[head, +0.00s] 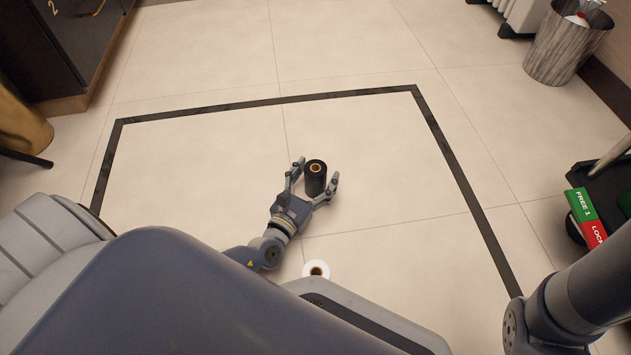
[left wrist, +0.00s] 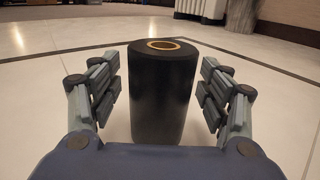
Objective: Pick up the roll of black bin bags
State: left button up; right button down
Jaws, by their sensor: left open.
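The roll of black bin bags (head: 315,179) stands upright on the pale tiled floor, with a tan core ring at its top. It also stands in the middle of the left wrist view (left wrist: 162,95). My left gripper (head: 315,180) is low over the floor with its fingers open on either side of the roll. In the left wrist view a gap shows between the roll and each finger (left wrist: 160,95), so they appear apart from it. My right gripper is not in view.
A white roll (head: 316,270) stands on the floor close to my base. A dark line frames the floor area. A bin (head: 565,44) and radiator (head: 520,14) are at the back right, a black trolley (head: 604,193) at right, a dark cabinet (head: 75,40) at back left.

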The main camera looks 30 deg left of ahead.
pick_arm(q)
jog(key=shift+c, duration=0.3)
jog(key=c, duration=1.2)
jog(key=shift+c, duration=0.2)
jog(key=shift+r, duration=0.15)
